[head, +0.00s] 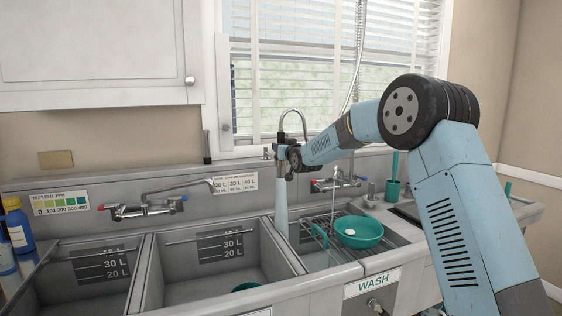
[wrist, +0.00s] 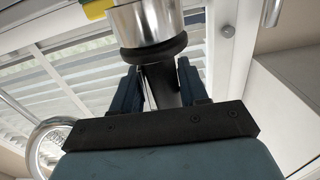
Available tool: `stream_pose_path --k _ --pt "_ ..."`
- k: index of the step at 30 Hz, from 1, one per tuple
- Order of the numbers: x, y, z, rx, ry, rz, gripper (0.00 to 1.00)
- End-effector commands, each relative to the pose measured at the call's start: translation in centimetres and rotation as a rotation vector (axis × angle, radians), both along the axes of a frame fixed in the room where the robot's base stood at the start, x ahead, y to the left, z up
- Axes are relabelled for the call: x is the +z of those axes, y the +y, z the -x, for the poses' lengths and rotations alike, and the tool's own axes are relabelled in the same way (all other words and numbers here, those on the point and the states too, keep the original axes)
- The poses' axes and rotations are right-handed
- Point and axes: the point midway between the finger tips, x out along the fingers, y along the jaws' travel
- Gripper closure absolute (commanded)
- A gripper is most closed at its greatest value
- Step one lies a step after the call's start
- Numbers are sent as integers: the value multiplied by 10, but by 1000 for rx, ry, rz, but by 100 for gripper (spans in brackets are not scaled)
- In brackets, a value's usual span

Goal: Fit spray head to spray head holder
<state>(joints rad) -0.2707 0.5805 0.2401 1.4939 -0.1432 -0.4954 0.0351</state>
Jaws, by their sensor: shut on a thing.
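The spray head (head: 281,154) is in my gripper (head: 292,157) above the divider between the middle and right basins. A pale blue stream runs down from it. In the wrist view the spray head (wrist: 150,22) shows as a shiny metal cylinder with a black collar and a dark stem. The blue fingers of my gripper (wrist: 156,85) are shut around the stem. A thin curved metal tube (head: 293,111) arches just above the gripper in the head view. I cannot clearly pick out the spray head holder.
A ribbed hose (head: 358,50) hangs before the window. A wall faucet (head: 145,205) is at left and a second faucet (head: 338,181) at right. A green bowl (head: 358,232) sits on a rack in the right basin. Blue bottles (head: 15,228) stand at far left.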

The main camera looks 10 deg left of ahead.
Motion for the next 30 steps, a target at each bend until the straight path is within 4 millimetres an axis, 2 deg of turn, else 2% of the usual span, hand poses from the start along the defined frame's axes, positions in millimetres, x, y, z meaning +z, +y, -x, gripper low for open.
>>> stream_pose_path --k 12,13,22,30 --pt "-3 1 0 1 -1 -1 100" --pt "-3 1 0 1 -1 -1 56" --pt "-4 0 0 1 0 0 27" --pt "-5 0 1 0 2 1 27"
